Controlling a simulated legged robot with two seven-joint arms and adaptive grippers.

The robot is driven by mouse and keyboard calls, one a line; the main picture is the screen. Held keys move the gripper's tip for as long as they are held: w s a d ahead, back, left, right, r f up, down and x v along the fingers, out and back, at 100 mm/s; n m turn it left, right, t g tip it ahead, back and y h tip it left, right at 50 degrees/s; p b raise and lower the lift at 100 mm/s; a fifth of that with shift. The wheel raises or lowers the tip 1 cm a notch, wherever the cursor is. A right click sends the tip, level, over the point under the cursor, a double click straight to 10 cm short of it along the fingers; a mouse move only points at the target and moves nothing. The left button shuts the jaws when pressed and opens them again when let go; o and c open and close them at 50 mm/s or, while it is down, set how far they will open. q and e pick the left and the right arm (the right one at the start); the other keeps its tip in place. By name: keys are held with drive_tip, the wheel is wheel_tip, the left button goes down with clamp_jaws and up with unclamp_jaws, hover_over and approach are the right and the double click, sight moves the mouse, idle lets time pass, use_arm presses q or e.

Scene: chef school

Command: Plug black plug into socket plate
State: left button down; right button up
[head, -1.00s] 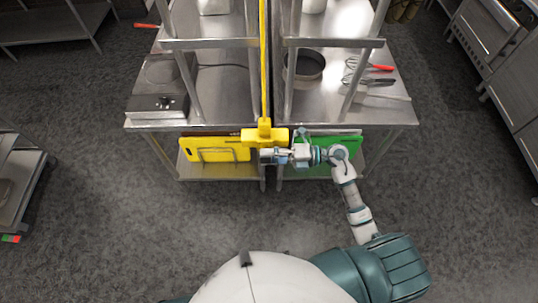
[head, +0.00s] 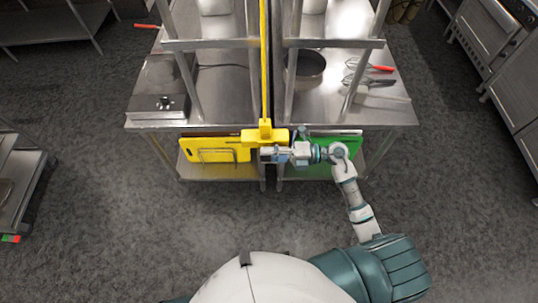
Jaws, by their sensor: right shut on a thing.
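A yellow socket plate (head: 265,134) hangs at the lower end of a yellow vertical pole (head: 264,60), at the front edge between two steel tables. My right gripper (head: 270,154) is just below the plate's right half, pointing left. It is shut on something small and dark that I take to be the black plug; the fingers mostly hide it. I cannot tell whether the plug touches the plate. My left gripper is not in view.
Steel tables (head: 225,95) with shelf posts stand left and right of the pole. Yellow (head: 200,150) and green (head: 345,144) boards stand on the shelves below. A hotplate (head: 158,106), a round pan (head: 309,64) and whisks (head: 372,67) are on top. The floor in front is clear.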

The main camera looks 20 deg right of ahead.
drive_tip(key=shift+w+d, duration=0.2)
drive_tip(key=shift+w, duration=0.5)
drive_tip(key=o, duration=1.2)
drive_tip(key=v, duration=1.2)
drive_tip(key=shift+w+d, duration=0.1)
